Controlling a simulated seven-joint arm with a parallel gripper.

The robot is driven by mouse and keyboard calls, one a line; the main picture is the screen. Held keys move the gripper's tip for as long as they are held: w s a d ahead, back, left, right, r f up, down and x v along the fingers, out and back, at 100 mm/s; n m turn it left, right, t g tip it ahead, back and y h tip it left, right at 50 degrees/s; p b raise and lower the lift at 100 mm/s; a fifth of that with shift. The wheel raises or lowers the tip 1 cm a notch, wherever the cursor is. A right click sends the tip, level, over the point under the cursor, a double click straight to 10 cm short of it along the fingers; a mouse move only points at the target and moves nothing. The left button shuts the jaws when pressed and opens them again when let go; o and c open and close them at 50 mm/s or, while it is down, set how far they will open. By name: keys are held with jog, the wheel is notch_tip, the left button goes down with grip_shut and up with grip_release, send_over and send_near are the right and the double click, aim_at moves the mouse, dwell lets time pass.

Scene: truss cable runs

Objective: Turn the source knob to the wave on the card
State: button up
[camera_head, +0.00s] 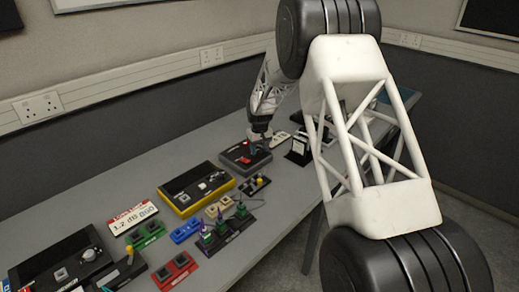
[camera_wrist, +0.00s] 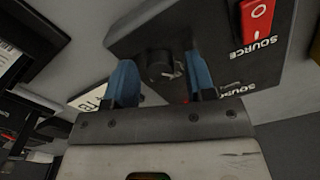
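The source box (camera_head: 236,160) is a dark box on the bench under my gripper in the head view. In the wrist view the source box (camera_wrist: 225,25) shows a red switch (camera_wrist: 257,18) marked SOURCE and a black round knob (camera_wrist: 162,66) with a pale pointer mark. My gripper (camera_wrist: 161,75) has two blue fingers standing apart, one on each side of the knob, with a visible gap. I cannot tell how deep the fingertips reach. A white card (camera_head: 299,146) stands in a black holder right of the box; its drawing is too small to read.
A yellow-edged box (camera_head: 222,194), a labelled white sign (camera_head: 132,218) and several small coloured modules (camera_head: 185,231) lie along the bench to the left. A larger dark box (camera_head: 35,268) is at the near left. The bench's back strip (camera_head: 110,185) is clear.

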aim_at(260, 149)
dwell(0.3)
jog(key=shift+r, duration=3.85)
jog(key=shift+s+d+r, duration=0.15)
jog(key=shift+s+r, duration=0.15)
jog(key=shift+r, duration=0.15)
jog(key=s+d+r+m+t, duration=0.1)
jog(key=s+d+r, duration=0.4)
jog(key=s+r, duration=0.6)
jog(key=s+d+r+m, duration=0.1)
jog(key=s+d+r, duration=0.55)
jog(key=s, duration=0.85)
jog(key=s+d+m, duration=0.1)
jog(key=s, duration=1)
jog(key=s+d+m+t, duration=0.1)
jog(key=s+d, duration=0.1)
jog(key=s, duration=0.9)
jog(key=s+d, duration=0.1)
jog(key=s, duration=1.1)
jog(key=shift+s+d+r+m+t, duration=0.1)
jog(key=shift+d+r+m+t, duration=0.2)
jog(key=shift+m, duration=0.1)
